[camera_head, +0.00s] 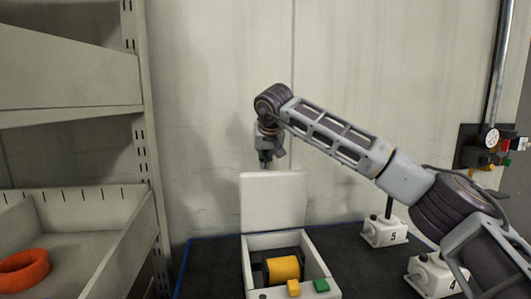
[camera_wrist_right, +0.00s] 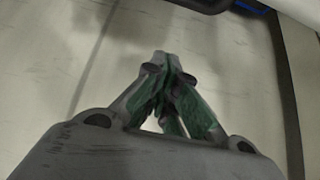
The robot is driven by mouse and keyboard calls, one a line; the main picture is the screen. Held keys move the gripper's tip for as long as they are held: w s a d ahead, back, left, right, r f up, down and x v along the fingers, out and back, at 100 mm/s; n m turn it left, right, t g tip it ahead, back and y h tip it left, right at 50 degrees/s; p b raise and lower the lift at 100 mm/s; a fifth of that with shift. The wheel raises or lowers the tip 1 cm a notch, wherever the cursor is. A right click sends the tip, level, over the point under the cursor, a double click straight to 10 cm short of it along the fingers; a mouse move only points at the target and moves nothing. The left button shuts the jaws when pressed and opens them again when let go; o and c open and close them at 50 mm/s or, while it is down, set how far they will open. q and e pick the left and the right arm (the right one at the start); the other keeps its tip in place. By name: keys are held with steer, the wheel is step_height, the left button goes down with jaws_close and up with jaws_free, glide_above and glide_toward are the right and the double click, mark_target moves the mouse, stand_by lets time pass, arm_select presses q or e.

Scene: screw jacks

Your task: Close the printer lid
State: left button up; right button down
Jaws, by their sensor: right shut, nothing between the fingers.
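The printer (camera_head: 248,257) is a white box on the dark table, with a yellow roll (camera_head: 284,268) inside and a yellow and a green button at its front. Its white lid (camera_head: 272,202) stands upright, open, at the back of the box. My right gripper (camera_head: 265,164) points down just above the lid's top edge, a little to the left of its middle; I cannot tell whether it is in front of or behind the lid. In the right wrist view its fingers (camera_wrist_right: 160,62) are closed together and empty. My left gripper does not show.
White screw jacks marked 5 (camera_head: 384,232) and 4 (camera_head: 436,275) stand on the table (camera_head: 209,262) to the right. A shelf rack with an orange ring (camera_head: 24,270) is at the left. A pipe with a gauge (camera_head: 490,139) is on the right wall.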

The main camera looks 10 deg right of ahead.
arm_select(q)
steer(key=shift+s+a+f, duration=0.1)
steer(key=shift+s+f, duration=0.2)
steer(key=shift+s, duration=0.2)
arm_select(e)
steer(key=shift+s+f, duration=0.55)
steer(key=shift+s, duration=0.35)
steer(key=shift+s+f, duration=0.5)
steer(key=shift+s, duration=0.4)
